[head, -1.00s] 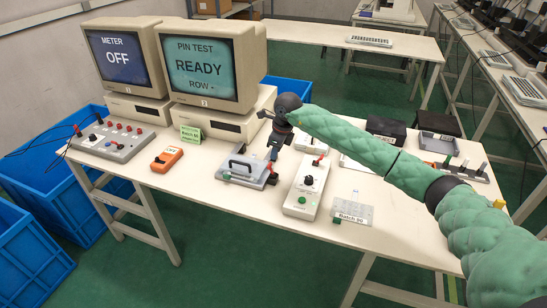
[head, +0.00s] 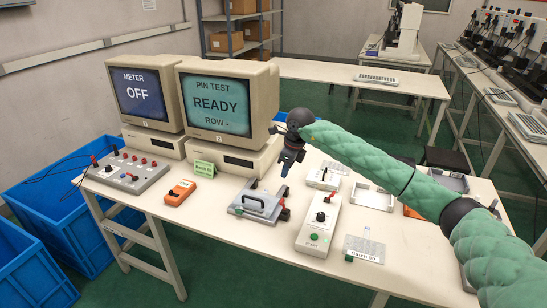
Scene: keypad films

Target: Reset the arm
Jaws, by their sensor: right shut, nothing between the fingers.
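My right arm, covered in green padding, reaches in from the right over the white table (head: 215,228). My right gripper (head: 284,172) points down above the table, behind the grey test fixture with a black handle (head: 258,205). Its dark fingers are shut and hold nothing. It appears apart from the fixture. The left gripper is not in view. The left monitor (head: 143,92) reads METER OFF. The right monitor (head: 217,103) reads PIN TEST READY ROW -.
An orange meter (head: 180,192) and a grey switch panel (head: 128,173) lie left. Blue bins (head: 50,215) stand on the floor.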

